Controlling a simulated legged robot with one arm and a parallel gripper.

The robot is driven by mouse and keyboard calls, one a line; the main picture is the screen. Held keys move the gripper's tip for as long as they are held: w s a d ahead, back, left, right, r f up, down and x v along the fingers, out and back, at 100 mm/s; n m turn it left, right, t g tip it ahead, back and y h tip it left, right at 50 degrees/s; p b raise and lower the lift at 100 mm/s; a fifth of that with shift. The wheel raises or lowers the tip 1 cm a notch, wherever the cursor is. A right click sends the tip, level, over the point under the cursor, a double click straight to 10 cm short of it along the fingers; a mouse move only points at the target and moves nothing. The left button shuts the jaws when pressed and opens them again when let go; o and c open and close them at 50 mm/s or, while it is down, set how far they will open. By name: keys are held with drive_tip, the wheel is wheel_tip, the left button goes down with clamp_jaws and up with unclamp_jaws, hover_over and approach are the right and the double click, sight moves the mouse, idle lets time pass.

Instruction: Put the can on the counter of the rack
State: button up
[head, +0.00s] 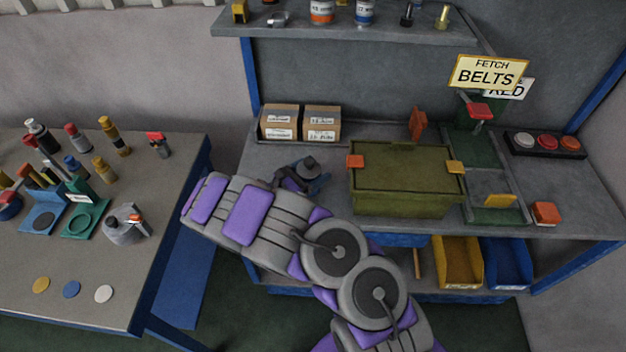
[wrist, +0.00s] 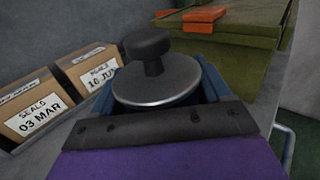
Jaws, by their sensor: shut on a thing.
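The can (head: 308,165) is dark grey with a round rim and a black knob on top. In the wrist view the can (wrist: 155,82) fills the middle, upright or nearly so. My gripper (head: 306,184) is shut on it, with blue finger parts on both sides. It is at the left part of the rack's counter (head: 262,160), in front of the cartons and left of the green chest. I cannot tell whether the can's base touches the counter; its lower part is hidden by my gripper.
Two labelled cartons (head: 300,122) stand behind the can. A button panel (head: 545,144) and signs (head: 488,73) are further right. A cluttered table (head: 100,265) stands at left.

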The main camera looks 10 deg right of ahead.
drive_tip(key=shift+a+f, duration=0.1)
drive_tip(key=shift+f, duration=0.1)
drive_tip(key=f, duration=0.1)
drive_tip(key=f+b, duration=0.1)
drive_tip(key=f, duration=0.1)
drive_tip(key=shift+d+f, duration=0.1)
drive_tip(key=shift+d, duration=0.15)
drive_tip(key=o, duration=1.5)
drive_tip(key=shift+a, duration=0.1)
drive_tip(key=shift+c, duration=0.2)
drive_tip(key=shift+a, duration=0.1)
drive_tip(key=p+v, duration=0.2)
drive_tip(key=v, duration=0.9)
drive_tip(key=shift+s+a, duration=0.25)
drive_tip(key=shift+a, duration=0.1)
